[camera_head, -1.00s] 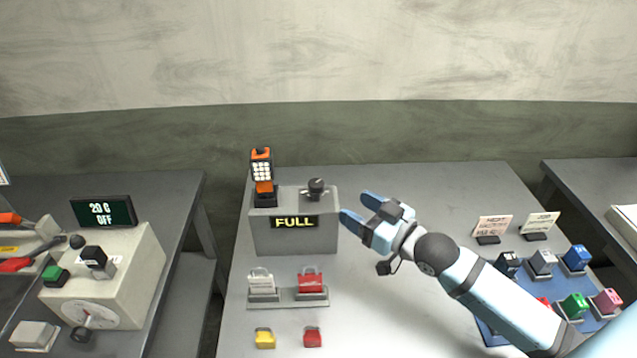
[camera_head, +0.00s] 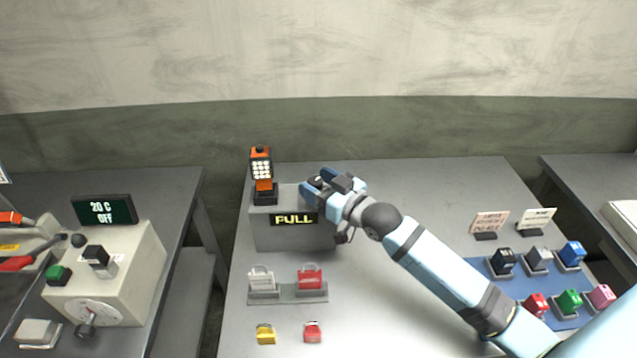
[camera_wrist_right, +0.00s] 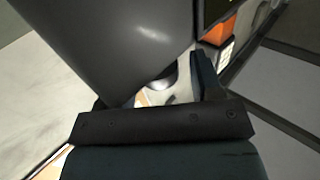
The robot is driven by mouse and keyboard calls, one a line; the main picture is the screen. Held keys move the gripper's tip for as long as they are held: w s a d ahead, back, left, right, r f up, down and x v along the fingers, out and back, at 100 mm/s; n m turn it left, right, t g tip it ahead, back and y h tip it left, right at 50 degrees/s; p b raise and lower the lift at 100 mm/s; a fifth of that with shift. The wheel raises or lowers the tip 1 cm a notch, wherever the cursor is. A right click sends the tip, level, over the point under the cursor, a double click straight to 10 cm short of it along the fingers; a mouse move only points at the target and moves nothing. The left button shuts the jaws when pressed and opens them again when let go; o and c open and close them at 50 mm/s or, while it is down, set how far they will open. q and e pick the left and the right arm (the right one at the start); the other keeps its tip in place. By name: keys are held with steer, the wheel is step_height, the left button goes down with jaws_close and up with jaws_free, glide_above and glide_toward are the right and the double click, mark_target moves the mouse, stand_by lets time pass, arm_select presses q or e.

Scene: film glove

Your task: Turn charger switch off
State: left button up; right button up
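The charger (camera_head: 290,238) is a grey box on the middle table, with a lit sign (camera_head: 294,220) reading FULL on its front. An orange handheld device (camera_head: 262,170) stands in a black cradle at its top left. The dark rotary switch (camera_head: 317,182) on its top right is mostly hidden by my right gripper (camera_head: 318,183). The gripper's blue fingers are at the switch, one on its far side and one on its near side; contact and finger gap cannot be told. The right wrist view shows a finger (camera_wrist_right: 208,75) beside a dark rounded part. My left gripper is not in view.
White and red padlocks (camera_head: 310,278) sit on a stand in front of the charger, with yellow and red ones nearer. A blue mat (camera_head: 505,290) with several coloured blocks lies at right. A beige machine (camera_head: 130,270) stands on the left table.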

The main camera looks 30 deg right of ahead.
steer(key=c, duration=0.8)
